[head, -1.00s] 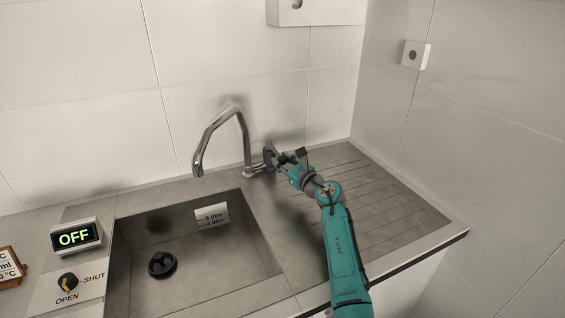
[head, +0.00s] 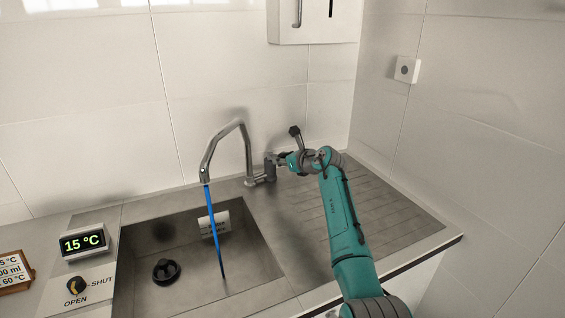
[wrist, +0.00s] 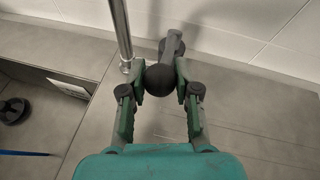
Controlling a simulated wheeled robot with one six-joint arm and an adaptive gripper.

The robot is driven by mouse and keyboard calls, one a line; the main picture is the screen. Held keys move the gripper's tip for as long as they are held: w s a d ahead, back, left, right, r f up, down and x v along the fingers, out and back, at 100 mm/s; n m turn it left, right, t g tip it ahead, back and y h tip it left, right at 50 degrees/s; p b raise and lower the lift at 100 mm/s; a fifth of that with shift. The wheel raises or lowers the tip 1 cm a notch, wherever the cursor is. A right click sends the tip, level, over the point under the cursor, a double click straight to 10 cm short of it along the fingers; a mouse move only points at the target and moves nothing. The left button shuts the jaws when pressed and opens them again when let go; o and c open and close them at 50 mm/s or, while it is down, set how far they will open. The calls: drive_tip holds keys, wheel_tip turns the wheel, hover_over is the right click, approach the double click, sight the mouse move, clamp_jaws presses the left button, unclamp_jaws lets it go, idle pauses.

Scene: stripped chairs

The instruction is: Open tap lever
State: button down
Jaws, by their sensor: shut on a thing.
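The tap (head: 246,150) stands behind the sink with its spout over the basin. A blue stream of water (head: 214,230) runs from the spout down into the sink. The tap lever (wrist: 160,79) shows in the wrist view as a dark rounded knob between the fingers, with a grey part behind it. My gripper (head: 277,160) is at the right side of the tap, and in the wrist view (wrist: 159,88) its two green fingers are shut on the lever. In the head view the fingers largely hide the lever.
The sink basin (head: 150,282) has a dark plug (head: 166,271) and a label (head: 213,224) on its wall. A display (head: 84,242) reads 15 °C. An OPEN/SHUT knob (head: 76,286) sits below it. A ribbed drainboard (head: 385,225) is clear at right. A box (head: 313,22) hangs on the wall.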

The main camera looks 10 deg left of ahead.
drive_tip(key=shift+r, duration=0.1)
drive_tip(key=c, duration=0.8)
unclamp_jaws()
drive_tip(key=shift+s+d, duration=0.35)
drive_tip(key=shift+d, duration=0.1)
drive_tip(key=v, duration=1.1)
drive_tip(key=shift+a+r, duration=0.1)
drive_tip(key=shift+s, duration=0.1)
